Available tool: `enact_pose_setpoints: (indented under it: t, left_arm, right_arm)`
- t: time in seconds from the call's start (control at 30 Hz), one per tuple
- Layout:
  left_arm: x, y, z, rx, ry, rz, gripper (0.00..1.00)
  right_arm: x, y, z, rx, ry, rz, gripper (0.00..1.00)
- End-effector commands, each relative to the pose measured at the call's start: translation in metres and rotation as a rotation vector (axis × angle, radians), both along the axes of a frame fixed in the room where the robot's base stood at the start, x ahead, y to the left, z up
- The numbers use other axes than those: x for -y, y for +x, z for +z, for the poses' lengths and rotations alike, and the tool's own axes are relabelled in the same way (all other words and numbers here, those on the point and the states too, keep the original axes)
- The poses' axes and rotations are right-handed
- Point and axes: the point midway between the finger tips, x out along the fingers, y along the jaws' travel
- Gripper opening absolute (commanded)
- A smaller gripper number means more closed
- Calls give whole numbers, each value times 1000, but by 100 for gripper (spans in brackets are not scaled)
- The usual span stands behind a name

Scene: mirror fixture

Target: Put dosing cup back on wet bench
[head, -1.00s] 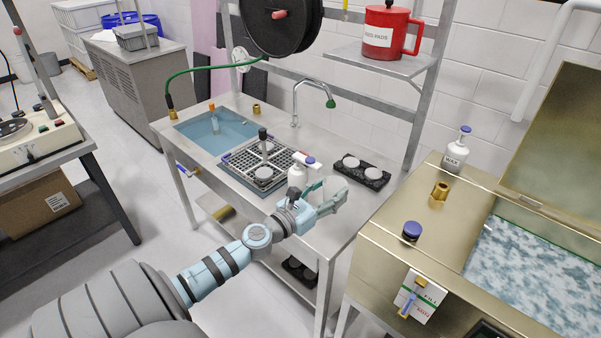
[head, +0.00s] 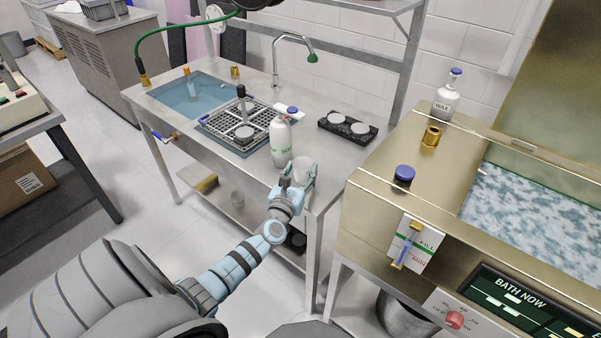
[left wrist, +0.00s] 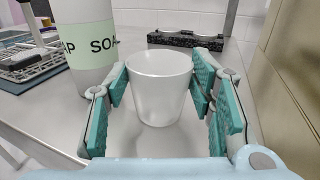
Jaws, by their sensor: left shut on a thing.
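The dosing cup (head: 304,168) is a small whitish, plain cup at the front right of the steel wet bench (head: 330,163). My left gripper (head: 298,182) is shut on it. In the left wrist view the cup (left wrist: 160,88) stands upright between the teal finger pads of the gripper (left wrist: 160,80). Its base is at or just above the bench top; I cannot tell whether it touches. A white soap bottle (head: 280,142) with a green label stands just left of the cup, and shows close by in the left wrist view (left wrist: 88,45). My right gripper is not in view.
A drain rack (head: 222,128) and a blue-water sink (head: 190,97) lie left on the bench. A black tray with two white discs (head: 347,126) sits behind the cup. A brass bath (head: 390,185) stands close on the right, across a narrow gap.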

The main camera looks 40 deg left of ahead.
Motion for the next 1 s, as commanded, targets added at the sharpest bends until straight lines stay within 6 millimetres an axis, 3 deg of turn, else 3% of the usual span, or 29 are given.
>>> enact_pose_setpoints:
  t: [0.13,0.17,0.3,0.67,0.77,1.0]
  left_arm:
    - [0,0,-4,0,0,0,36]
    - [0,0,-4,0,0,0,51]
    - [0,0,-3,0,1,0,70]
    - [0,0,4,0,1,0,70]
    - [6,-15,2,-2,0,-2,70]
    - [30,-78,1,-3,0,-1,70]
  right_arm:
    - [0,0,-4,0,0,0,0]
    - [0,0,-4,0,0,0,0]
    - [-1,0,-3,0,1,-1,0]
    - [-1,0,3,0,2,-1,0]
    - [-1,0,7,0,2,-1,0]
    - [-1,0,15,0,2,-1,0]
